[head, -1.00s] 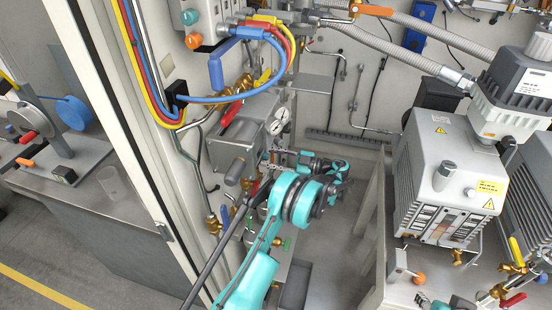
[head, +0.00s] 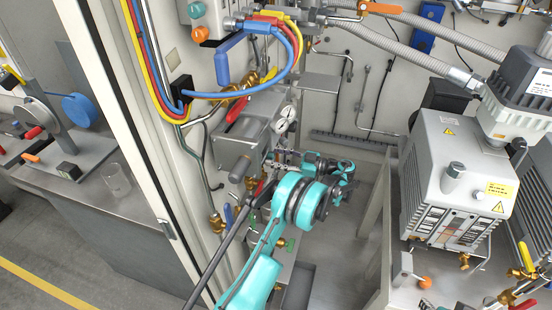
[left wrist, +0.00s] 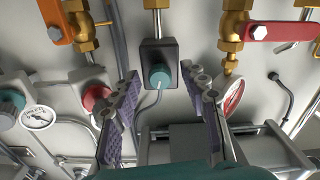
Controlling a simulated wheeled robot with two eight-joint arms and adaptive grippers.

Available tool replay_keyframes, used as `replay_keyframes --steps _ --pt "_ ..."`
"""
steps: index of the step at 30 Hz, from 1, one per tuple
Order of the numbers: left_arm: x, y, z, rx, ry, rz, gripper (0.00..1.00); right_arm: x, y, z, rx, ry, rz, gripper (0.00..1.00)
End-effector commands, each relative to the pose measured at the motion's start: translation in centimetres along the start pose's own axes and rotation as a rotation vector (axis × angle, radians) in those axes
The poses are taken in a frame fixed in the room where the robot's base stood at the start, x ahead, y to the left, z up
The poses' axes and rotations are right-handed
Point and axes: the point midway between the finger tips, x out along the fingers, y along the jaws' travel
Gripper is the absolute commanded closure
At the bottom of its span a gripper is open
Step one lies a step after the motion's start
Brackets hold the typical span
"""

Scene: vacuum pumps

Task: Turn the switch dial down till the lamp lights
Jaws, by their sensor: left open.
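A teal round dial (left wrist: 160,76) on a dark box sits on the pale wall in the left wrist view. My left gripper (left wrist: 159,92) is open, with its purple-padded fingers spread on either side of the dial in that picture; no contact is visible. In the head view my left gripper (head: 284,158) is small and partly hidden near the pipework, behind my teal arm. I cannot pick out this dial surely in the head view. No lit lamp is clear to me. My right gripper is not seen.
Orange-handled (left wrist: 53,33) and red-handled (left wrist: 273,28) valves flank the dial above. A red round part (left wrist: 97,97) and a gauge (left wrist: 38,117) are at left. The head view shows coloured hoses (head: 240,94) and a grey pump (head: 450,180) on the right.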

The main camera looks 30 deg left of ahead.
Motion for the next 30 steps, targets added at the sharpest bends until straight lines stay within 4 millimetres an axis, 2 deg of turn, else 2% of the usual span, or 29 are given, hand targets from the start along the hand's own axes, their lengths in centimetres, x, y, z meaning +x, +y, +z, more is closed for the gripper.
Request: replay_keyframes --steps 18,30 --pt "-1.9 0.0 0.1 -0.001 0.000 0.000 0.56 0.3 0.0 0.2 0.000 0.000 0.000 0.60" --pt "-2.1 0.0 0.0 -0.001 0.000 0.000 0.56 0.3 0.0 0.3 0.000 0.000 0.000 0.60"
